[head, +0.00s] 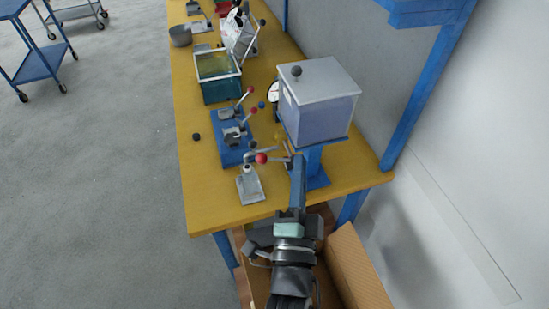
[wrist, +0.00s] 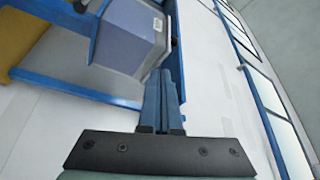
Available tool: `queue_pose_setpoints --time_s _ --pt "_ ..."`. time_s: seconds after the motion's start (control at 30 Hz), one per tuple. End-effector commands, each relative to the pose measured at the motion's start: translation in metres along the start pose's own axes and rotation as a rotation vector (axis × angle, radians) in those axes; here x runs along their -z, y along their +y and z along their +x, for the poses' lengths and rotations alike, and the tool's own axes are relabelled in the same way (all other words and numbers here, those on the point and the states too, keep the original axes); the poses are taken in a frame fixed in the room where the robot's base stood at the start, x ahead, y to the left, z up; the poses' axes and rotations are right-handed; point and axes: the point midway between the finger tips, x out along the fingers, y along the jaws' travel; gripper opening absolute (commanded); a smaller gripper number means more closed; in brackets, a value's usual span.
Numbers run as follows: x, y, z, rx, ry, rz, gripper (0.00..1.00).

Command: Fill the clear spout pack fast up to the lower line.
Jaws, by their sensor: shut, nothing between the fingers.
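I cannot make out a clear spout pack or its lines for certain. A whitish, partly see-through bag (head: 238,35) leans in a metal frame at the far end of the bench, its details too small to read. A lidded tank (head: 318,112) with bluish see-through walls stands on a blue post at the near right; it also shows in the wrist view (wrist: 132,35). A red-knobbed lever (head: 262,158) is at the tank's lower left. My gripper (head: 298,165) is shut and empty, its fingers pointing toward the tank's post; they also show in the wrist view (wrist: 163,80).
Toggle clamps on a blue plate (head: 232,150) and a grey clamp (head: 250,185) stand on the yellow bench (head: 200,178). A small black cap (head: 196,137) lies near the left edge. A teal-and-clear tub (head: 217,77) is farther back. An open cardboard box (head: 355,265) is below the bench.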

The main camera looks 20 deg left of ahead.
Motion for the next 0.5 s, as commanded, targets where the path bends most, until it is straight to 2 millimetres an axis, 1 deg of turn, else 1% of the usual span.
queue_pose_setpoints --time_s 0.03,0.1,0.2,0.33,0.5 --pt "-0.011 0.017 -0.016 -0.028 -0.035 0.046 0.00" --pt "-0.020 0.035 -0.033 -0.051 -0.066 0.106 0.00" --pt "-0.029 0.052 -0.052 -0.076 -0.097 0.168 0.00" --pt "-0.033 0.062 -0.063 -0.090 -0.114 0.207 0.00" --pt "-0.034 0.064 -0.064 -0.092 -0.116 0.213 0.00"
